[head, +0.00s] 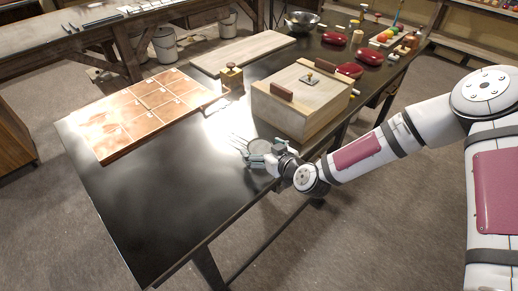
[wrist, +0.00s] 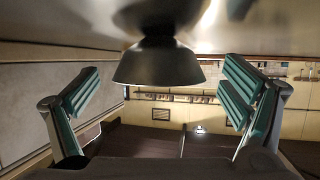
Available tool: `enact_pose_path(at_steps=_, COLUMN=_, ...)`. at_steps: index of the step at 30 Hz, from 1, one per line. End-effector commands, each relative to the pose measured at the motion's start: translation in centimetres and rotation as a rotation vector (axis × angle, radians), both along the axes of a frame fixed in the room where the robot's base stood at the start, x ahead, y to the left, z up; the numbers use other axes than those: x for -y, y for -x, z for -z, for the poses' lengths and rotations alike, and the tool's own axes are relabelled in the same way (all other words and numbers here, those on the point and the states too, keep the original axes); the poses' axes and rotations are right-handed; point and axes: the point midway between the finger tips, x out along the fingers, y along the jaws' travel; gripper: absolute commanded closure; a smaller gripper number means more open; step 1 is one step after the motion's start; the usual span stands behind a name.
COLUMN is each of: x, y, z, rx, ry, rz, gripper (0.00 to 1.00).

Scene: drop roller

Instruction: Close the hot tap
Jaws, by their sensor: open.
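No part that I can clearly recognise as a hot tap shows in either view. My gripper (head: 260,160) is low over the dark table's front edge, left of the wooden box, beside a small round grey thing (head: 259,145). In the wrist view my gripper (wrist: 161,72) has its two green-padded fingers spread wide. A dark, smooth, bell-shaped metal thing (wrist: 158,64) stands between them, with a visible gap on each side. It may be the same grey thing; I cannot tell. Nothing is held.
The wooden box (head: 300,108) with a brown handle stands right of my gripper. Red rounded things (head: 370,58) lie at the far right. The front left of the table (head: 150,205) is clear.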

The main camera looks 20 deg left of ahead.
Motion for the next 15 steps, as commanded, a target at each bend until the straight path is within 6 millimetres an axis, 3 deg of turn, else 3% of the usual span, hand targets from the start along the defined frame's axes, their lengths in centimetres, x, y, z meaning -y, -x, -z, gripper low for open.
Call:
enact_pose_path(at_steps=4, x=-1.05, y=-0.85, z=0.59, rx=0.0, ry=0.0, rz=0.002, gripper=0.07)
enact_pose_path(at_steps=12, x=-1.22, y=-0.97, z=0.67, rx=0.0, ry=0.001, rz=0.001, gripper=0.07)
enact_pose_path(at_steps=15, x=-1.21, y=-0.96, z=0.66, rx=0.0, ry=0.001, rz=0.001, gripper=0.3)
